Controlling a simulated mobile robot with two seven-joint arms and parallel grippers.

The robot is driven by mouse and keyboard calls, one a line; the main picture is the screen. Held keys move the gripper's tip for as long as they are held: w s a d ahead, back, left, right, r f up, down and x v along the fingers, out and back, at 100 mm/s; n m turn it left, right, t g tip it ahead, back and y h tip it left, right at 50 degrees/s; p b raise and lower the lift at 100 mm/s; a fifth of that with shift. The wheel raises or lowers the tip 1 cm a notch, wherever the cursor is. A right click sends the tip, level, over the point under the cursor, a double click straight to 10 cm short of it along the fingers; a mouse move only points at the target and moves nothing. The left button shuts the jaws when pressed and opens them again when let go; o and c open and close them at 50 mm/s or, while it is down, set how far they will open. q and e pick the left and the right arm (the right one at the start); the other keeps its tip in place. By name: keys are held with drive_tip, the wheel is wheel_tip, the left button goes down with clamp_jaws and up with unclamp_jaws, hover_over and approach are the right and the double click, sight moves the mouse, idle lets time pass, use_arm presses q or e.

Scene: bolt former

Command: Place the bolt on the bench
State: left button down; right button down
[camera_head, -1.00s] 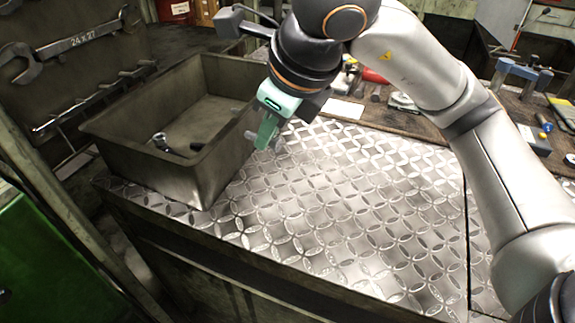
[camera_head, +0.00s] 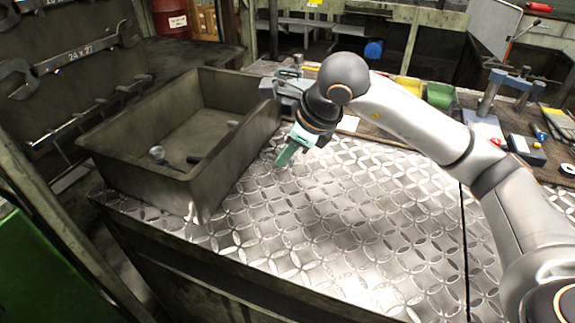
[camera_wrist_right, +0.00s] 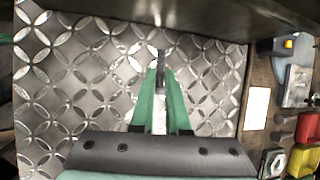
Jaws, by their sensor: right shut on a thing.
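My right gripper (camera_head: 284,158) is low over the patterned metal bench top (camera_head: 335,215), just right of the bin. In the right wrist view its two green fingers (camera_wrist_right: 160,80) are shut on the bolt (camera_wrist_right: 161,66), a slim dark and grey piece between the fingertips. The bolt's tip points away, toward the dark bin wall at the top of that view. In the head view the fingers hide the bolt, and I cannot tell whether it touches the bench. My left gripper is not in view.
A grey metal bin (camera_head: 195,185) stands on the bench's left part with a few bolts (camera_head: 158,154) inside. Tools and coloured boxes (camera_head: 440,95) line the back of the bench. A white card (camera_wrist_right: 257,108) lies nearby. The middle of the plate is clear.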

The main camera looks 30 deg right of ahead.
sight(292, 160)
drive_tip(key=f, duration=0.3)
drive_tip(key=shift+w+d+f, duration=0.25)
drive_tip(key=shift+d, duration=0.05)
drive_tip(key=shift+f, duration=0.25)
drive_tip(key=shift+f, duration=0.15)
drive_tip(key=c, duration=1.2)
unclamp_jaws()
drive_tip(key=shift+s+r, duration=0.15)
drive_tip(key=shift+r, duration=0.4)
drive_tip(key=v, duration=1.1)
drive_tip(key=shift+s+d+r+p, duration=0.1)
drive_tip(key=shift+p, duration=0.2)
